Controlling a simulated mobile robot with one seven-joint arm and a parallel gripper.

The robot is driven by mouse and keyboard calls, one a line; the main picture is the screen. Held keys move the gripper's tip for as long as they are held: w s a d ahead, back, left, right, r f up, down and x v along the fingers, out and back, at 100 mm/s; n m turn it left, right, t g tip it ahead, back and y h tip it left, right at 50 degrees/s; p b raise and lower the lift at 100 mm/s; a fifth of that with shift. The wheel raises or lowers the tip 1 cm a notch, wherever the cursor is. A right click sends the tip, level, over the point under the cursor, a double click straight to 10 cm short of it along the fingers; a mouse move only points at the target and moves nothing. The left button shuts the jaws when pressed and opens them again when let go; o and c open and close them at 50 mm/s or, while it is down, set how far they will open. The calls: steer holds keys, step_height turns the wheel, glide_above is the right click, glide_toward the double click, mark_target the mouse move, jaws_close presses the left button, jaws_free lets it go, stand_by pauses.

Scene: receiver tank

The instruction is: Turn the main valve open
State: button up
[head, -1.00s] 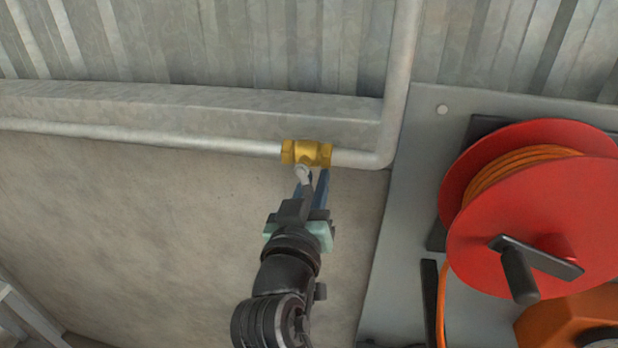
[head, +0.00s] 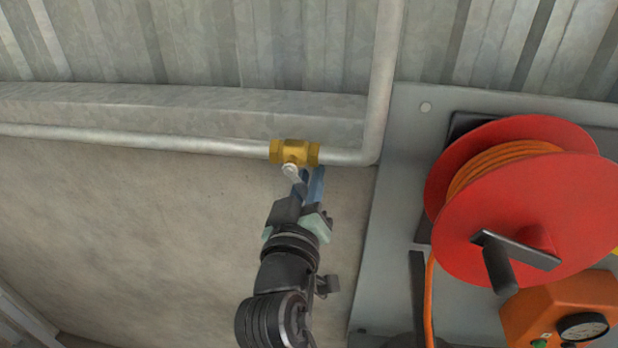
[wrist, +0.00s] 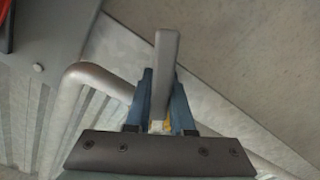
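The main valve is a brass body (head: 295,153) set in a horizontal grey pipe low on the wall. Its light grey lever (head: 290,170) points down toward my gripper (head: 307,178), whose blue fingers are just below the valve. In the wrist view the lever (wrist: 166,70) stands between the two fingers of my gripper (wrist: 162,85), very close to both. A little of the brass (wrist: 167,126) shows behind it. I cannot tell whether the fingers press on the lever or stand slightly apart from it.
The grey pipe (head: 200,145) bends upward right of the valve. A red hose reel (head: 515,215) with a crank and an orange box (head: 565,310) with a gauge are mounted at the right. The wall left of my arm is clear.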

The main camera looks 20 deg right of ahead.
steer(key=o, duration=0.4)
steer(key=shift+o, duration=0.2)
steer(key=shift+s, duration=0.1)
steer(key=shift+s+a, duration=0.2)
steer(key=shift+a, duration=0.05)
steer(key=b+v, duration=0.5)
steer(key=v, duration=0.7)
steer(key=shift+s, duration=0.1)
